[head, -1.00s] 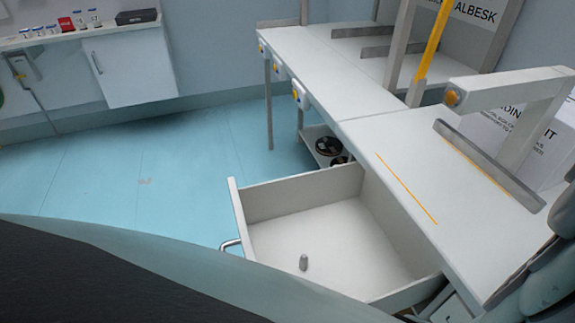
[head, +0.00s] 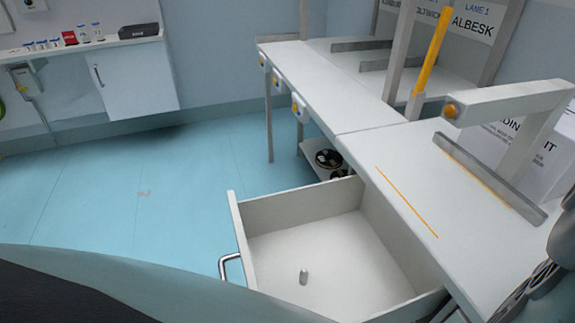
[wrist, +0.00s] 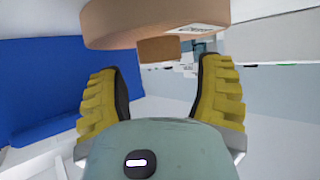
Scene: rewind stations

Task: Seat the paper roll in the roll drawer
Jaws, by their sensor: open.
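The roll drawer (head: 345,190) is pulled open below the white bench in the head view. A short grey peg (head: 303,277) stands upright on its floor, and no roll is in the visible part. My gripper (wrist: 160,72) shows in the wrist view with its two yellow-padded fingers wide apart. A tan round-edged body, which looks like the paper roll (wrist: 160,22), is just beyond the fingertips, cut off by the top edge. A smaller brown block-like part (wrist: 158,50) sits below it, between the finger directions. I cannot tell whether either finger touches it.
The white bench (head: 370,95) runs along the right, with an orange line (head: 405,200) and a metal rail (head: 490,178). A drawer handle (head: 229,266) sticks out leftward. A low shelf (head: 325,157) holds dark round items. Blue floor (head: 100,200) is open at left.

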